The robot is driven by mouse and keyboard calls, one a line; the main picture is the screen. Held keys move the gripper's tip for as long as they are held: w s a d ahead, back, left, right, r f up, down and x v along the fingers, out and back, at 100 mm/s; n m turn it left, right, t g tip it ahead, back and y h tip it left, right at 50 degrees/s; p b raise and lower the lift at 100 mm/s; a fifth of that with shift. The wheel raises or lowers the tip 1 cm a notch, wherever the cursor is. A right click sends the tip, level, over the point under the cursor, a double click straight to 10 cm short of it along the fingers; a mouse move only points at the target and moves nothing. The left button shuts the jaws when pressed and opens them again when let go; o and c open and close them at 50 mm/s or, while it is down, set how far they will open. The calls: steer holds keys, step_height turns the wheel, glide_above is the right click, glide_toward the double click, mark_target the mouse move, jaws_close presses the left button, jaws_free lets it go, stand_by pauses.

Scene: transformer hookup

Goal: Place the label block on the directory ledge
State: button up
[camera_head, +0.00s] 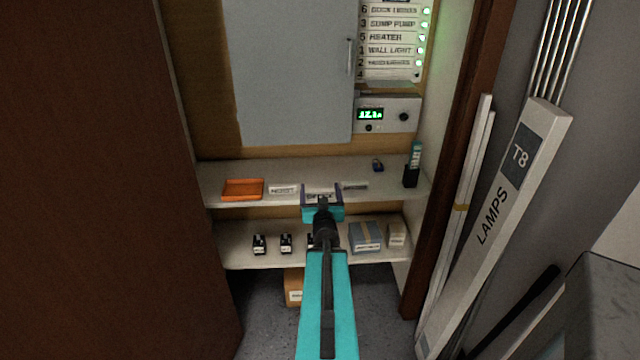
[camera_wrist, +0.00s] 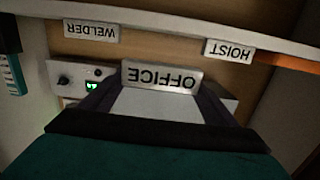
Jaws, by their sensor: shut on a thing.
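My gripper (camera_head: 322,192) is over the front of the upper shelf and shut on a pale label block. In the wrist view, which is upside down, this label block (camera_wrist: 161,77) reads OFFICE and sits between the two dark fingers (camera_wrist: 155,98). The directory (camera_head: 392,42) is at the upper right of the cabinet, with numbered label rows and green lights. Its lowest row, numbered 4, looks blank. My gripper is below and left of the directory, well apart from it. I cannot make out the ledge clearly.
A HOIST block (camera_head: 283,189) and a WELDER block (camera_head: 355,186) lie on the upper shelf (camera_head: 225,172), either side of my gripper. An orange tray (camera_head: 243,189), a padlock (camera_head: 377,165) and a dark holder (camera_head: 411,177) stand there too. A display box (camera_head: 387,114) is below the directory.

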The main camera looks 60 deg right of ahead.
steer(key=shift+s+a+r+p, duration=0.35)
steer(key=shift+s+a+p, duration=0.2)
steer(key=shift+p, duration=1.55)
steer(key=shift+p+v, duration=2.5)
steer(key=shift+p, duration=1.25)
steer(key=shift+a+f, duration=0.15)
steer(key=shift+w+f, duration=0.1)
